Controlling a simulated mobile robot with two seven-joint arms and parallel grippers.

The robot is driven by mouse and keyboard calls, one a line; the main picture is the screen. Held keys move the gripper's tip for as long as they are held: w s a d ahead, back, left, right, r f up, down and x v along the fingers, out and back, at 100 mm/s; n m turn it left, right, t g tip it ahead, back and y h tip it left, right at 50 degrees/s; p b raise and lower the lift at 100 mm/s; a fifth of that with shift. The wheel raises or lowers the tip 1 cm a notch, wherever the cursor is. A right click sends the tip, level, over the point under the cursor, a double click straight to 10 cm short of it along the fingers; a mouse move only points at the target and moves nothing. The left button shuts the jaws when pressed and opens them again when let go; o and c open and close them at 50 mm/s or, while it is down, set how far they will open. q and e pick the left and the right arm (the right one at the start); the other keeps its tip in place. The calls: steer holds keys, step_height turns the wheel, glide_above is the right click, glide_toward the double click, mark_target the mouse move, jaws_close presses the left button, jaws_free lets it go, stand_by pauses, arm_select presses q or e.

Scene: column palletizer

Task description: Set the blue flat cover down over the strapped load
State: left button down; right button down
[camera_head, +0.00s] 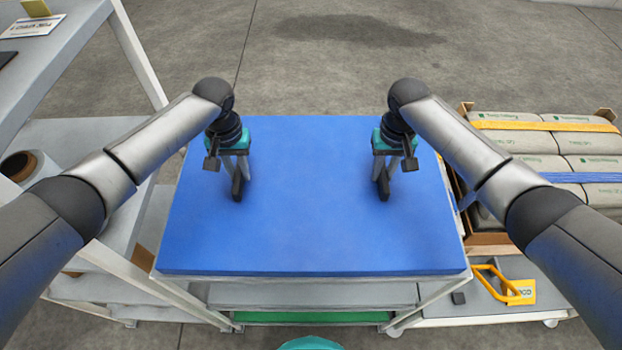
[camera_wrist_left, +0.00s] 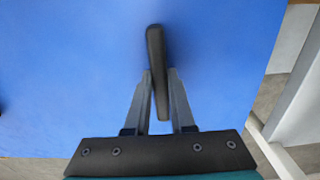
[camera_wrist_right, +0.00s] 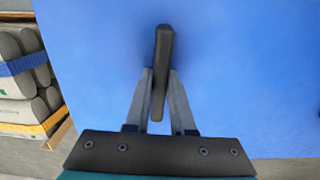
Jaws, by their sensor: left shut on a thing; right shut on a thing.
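The blue flat cover (camera_head: 310,215) is a wide slab lying level over a grey rack (camera_head: 310,293) in the middle. I cannot tell whether it rests on the rack or hangs just above it. Two dark upright handles stand on it. My left gripper (camera_head: 238,180) is shut on the left handle (camera_wrist_left: 156,60). My right gripper (camera_head: 383,180) is shut on the right handle (camera_wrist_right: 162,60). The strapped load (camera_head: 505,143) is stacked pale bags at the right, with a yellow strap (camera_head: 540,126) and a blue strap (camera_head: 590,178). Its top is uncovered.
The load stands in a wooden-cornered holder on a low wheeled cart (camera_head: 465,310), close to the cover's right edge. A yellow handle (camera_head: 497,283) lies at the cart's front. Grey shelving (camera_head: 85,140) with a roll (camera_head: 18,165) stands at the left. Open concrete floor lies behind.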

arm_select(q)
steer(key=shift+r, duration=0.2)
arm_select(e)
steer(key=shift+r, duration=0.2)
